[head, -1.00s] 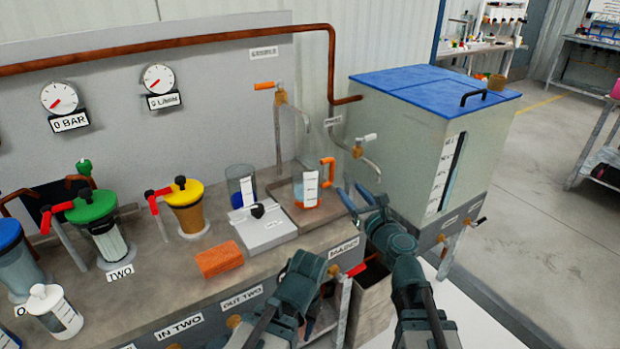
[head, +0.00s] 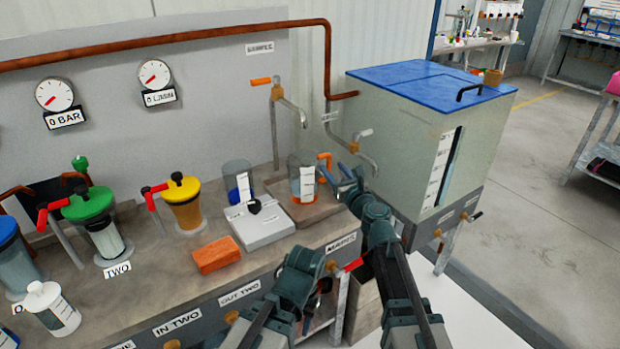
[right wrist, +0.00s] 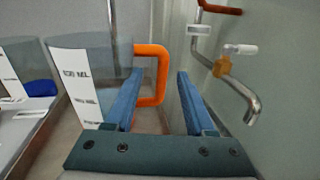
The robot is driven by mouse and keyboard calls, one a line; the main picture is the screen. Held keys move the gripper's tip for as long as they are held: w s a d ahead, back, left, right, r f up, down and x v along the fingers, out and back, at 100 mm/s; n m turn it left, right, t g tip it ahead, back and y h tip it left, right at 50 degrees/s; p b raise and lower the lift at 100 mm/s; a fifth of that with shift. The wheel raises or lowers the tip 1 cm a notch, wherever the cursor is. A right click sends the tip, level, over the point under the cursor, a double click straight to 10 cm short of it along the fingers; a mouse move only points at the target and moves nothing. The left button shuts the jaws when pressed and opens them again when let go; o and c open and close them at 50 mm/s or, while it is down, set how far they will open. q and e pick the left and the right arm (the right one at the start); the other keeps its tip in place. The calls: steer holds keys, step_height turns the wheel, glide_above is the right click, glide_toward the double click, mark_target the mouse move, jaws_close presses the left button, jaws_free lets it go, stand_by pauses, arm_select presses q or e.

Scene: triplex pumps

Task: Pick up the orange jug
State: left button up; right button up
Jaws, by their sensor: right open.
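The orange jug (head: 299,180) is a clear vessel with a white scale label and an orange handle (head: 325,160). It stands upright in a shallow tray on the bench. My right gripper (head: 347,176) is open, just to the right of the jug. In the right wrist view its two blue fingers (right wrist: 160,88) point toward the orange handle (right wrist: 163,75), whose upright bar lies in the gap between them. The jug's clear wall (right wrist: 90,75) is left of the fingers. My left arm shows low in the head view, but its gripper cannot be made out.
A blue jug (head: 238,182) and a flat scale (head: 262,226) stand left of the tray. An orange block (head: 216,254) lies nearer the front. A tap spout (head: 366,158) hangs close behind my right gripper, beside the blue-lidded tank (head: 432,85).

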mark_target(330, 163)
steer(key=x, duration=0.4)
steer(key=shift+w+f, duration=0.1)
steer(key=shift+w, duration=0.4)
steer(key=shift+d, duration=0.1)
steer(key=shift+s, duration=0.1)
steer(key=shift+c, duration=0.3)
jaws_close()
stand_by(0.4)
